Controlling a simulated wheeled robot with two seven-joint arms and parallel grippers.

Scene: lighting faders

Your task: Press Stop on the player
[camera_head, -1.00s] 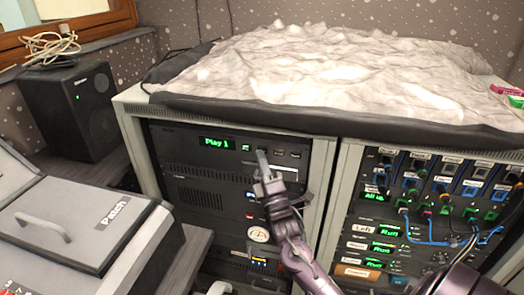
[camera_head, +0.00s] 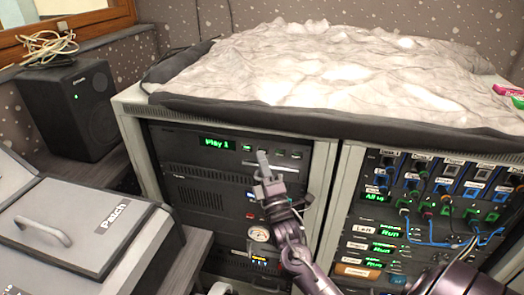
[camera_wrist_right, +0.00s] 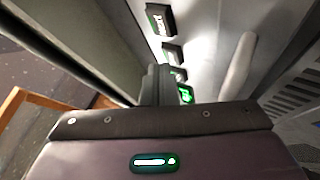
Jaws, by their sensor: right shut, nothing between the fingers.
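The player (camera_head: 185,140) is the top unit of the left rack. Its green display (camera_head: 216,143) reads "Play 1". A row of small buttons runs to the right of the display; the leftmost, a green-lit button (camera_head: 247,147), also shows lit in the right wrist view (camera_wrist_right: 186,95). Dark buttons (camera_head: 280,153) sit to the right of my fingertips. My right gripper (camera_head: 263,163) is shut and empty, with its tips at the button row, hiding part of it. In the right wrist view its fingers (camera_wrist_right: 155,85) overlap the row. I cannot tell whether they touch a button. My left gripper is not in view.
A second rack with patch cables (camera_head: 440,235) stands to the right. A crumpled grey cover (camera_head: 320,70) lies across both racks.

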